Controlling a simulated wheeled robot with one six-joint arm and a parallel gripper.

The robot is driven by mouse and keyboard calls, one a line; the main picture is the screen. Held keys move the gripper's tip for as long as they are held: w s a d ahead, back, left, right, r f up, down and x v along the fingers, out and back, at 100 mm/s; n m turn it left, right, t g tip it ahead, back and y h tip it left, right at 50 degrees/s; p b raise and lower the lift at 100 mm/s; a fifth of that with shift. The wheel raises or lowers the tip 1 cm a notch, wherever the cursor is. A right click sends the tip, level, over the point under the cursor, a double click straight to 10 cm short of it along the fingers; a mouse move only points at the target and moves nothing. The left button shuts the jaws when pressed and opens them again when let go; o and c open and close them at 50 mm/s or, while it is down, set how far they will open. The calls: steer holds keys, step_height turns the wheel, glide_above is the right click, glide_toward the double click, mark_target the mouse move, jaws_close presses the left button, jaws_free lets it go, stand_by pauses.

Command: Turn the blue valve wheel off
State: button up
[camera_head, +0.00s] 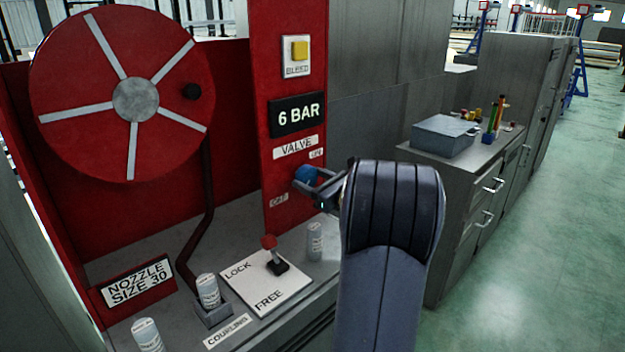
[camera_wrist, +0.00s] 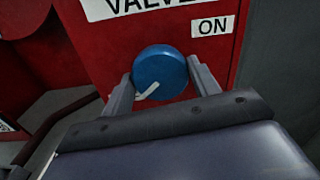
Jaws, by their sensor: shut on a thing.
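The blue valve wheel (camera_head: 306,175) is on the red panel (camera_head: 279,105), below the VALVE label, between the OFF and ON labels. In the wrist view the wheel (camera_wrist: 160,72) is a round blue knob with a pale pointer mark at its lower left, slanting down and left. My gripper (camera_wrist: 162,82) has one finger on each side of the wheel and is shut on it. In the head view my gripper (camera_head: 318,184) reaches the wheel from the right, and my arm hides part of the area beside it. The ON label (camera_wrist: 213,26) is up and right of the wheel.
A red hose reel (camera_head: 75,125) is at the left. Below the panel, a LOCK/FREE plate with a red-knobbed lever (camera_head: 270,243) and a grey canister (camera_head: 315,241) stand on the ledge. A cabinet with a grey box (camera_head: 444,136) is at the right.

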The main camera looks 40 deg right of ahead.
steer(key=shift+f, duration=0.1)
steer(key=o, duration=1)
steer(key=s, duration=0.3)
steer(key=s+b, duration=0.1)
steer(key=s, duration=0.6)
steer(key=shift+s+d, duration=0.4)
steer(key=shift+w, duration=0.1)
steer(key=w, duration=0.7)
steer(key=w+p, duration=0.1)
steer(key=w, duration=0.2)
steer(key=shift+w+a, duration=0.35)
steer(key=shift+a, duration=0.05)
steer(key=shift+s, duration=0.1)
